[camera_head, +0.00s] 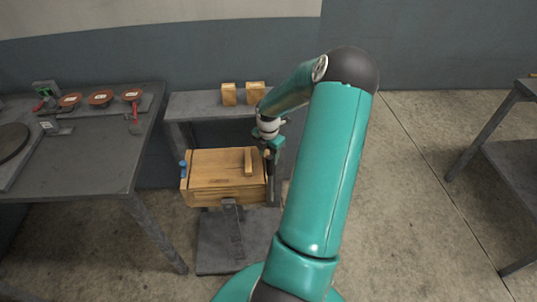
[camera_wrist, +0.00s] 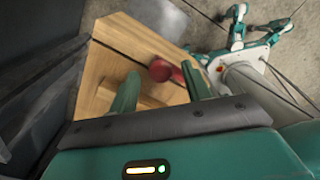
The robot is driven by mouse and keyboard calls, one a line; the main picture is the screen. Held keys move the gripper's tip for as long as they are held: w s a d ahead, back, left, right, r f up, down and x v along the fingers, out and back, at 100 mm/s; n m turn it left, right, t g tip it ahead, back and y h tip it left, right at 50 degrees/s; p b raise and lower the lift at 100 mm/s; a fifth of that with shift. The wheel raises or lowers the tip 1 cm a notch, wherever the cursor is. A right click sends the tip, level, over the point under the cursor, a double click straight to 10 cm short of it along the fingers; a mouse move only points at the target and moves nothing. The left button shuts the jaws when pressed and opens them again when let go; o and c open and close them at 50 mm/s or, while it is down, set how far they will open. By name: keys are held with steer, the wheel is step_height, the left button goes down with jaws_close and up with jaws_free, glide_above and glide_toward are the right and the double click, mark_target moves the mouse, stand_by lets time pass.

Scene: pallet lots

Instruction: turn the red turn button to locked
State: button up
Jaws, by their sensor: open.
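The red turn button (camera_wrist: 160,70) shows in the wrist view against the wooden box (camera_wrist: 110,65), just left of the right fingertip. Its exact angle is hard to read, and I cannot tell whether a finger touches it. My gripper (camera_wrist: 160,84) is open, with its two green fingers apart and the button beyond the gap, nearer the right finger. In the head view the wooden box (camera_head: 210,178) sits on a grey stand, and my gripper (camera_head: 268,152) is at its right end. The red button is hidden there behind my gripper and arm.
A blue knob (camera_head: 183,168) is on the box's left end. A grey shelf (camera_head: 195,103) behind holds two wooden blocks (camera_head: 242,93). A grey table (camera_head: 90,165) at left carries red round items (camera_head: 100,97). Another table (camera_head: 505,160) stands far right. The floor between is clear.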

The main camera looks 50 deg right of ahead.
steer(key=shift+f, duration=0.1)
steer(key=c, duration=1)
steer(key=shift+m, duration=0.3)
steer(key=m, duration=0.3)
steer(key=shift+m, duration=0.3)
steer(key=m, duration=0.4)
steer(key=shift+m, duration=0.3)
steer(key=m, duration=0.9)
